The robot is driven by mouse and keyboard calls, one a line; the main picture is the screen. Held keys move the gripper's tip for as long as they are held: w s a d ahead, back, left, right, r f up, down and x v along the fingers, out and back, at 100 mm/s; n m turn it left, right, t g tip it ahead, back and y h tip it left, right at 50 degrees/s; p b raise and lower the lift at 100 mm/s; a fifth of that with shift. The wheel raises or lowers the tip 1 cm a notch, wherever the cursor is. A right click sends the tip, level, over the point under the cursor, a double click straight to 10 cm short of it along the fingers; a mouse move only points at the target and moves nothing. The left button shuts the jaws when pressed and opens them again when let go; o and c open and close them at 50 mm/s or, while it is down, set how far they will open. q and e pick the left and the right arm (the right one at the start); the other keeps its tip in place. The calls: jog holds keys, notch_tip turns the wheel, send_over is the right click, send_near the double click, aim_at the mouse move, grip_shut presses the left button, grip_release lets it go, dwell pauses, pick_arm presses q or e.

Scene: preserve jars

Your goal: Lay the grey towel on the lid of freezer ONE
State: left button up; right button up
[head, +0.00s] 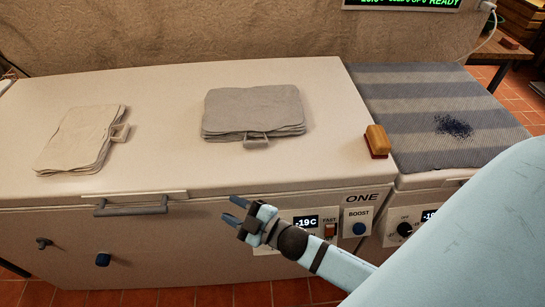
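A folded grey towel (253,108) with a small handle-like loop at its front edge lies on the white lid (170,92) of freezer ONE, near the middle. The label ONE is on the freezer's front at the right. My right gripper (234,210) is in front of the freezer's front face, below the lid's front edge and nearer to me than the towel. Its two fingers are apart with nothing between them. My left gripper is not in view.
A folded beige towel (82,138) lies on the lid's left part. A yellow and red brush-like block (377,141) stands at the lid's right edge. A striped grey cloth (415,90) with dark blue grains (453,126) covers the neighbouring freezer. The freezer handle (130,208) sticks out in front.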

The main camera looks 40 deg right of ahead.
jog(key=s+d+f+m+g+h, duration=0.2)
jog(key=s+f+m+g+h, duration=0.2)
jog(key=s+f+m, duration=0.5)
jog(key=s+f+g, duration=0.2)
jog(key=s+f, duration=0.1)
jog(key=f, duration=0.1)
jog(key=shift+d+h, duration=0.15)
jog(key=shift+h, duration=0.15)
jog(key=shift+s, duration=0.1)
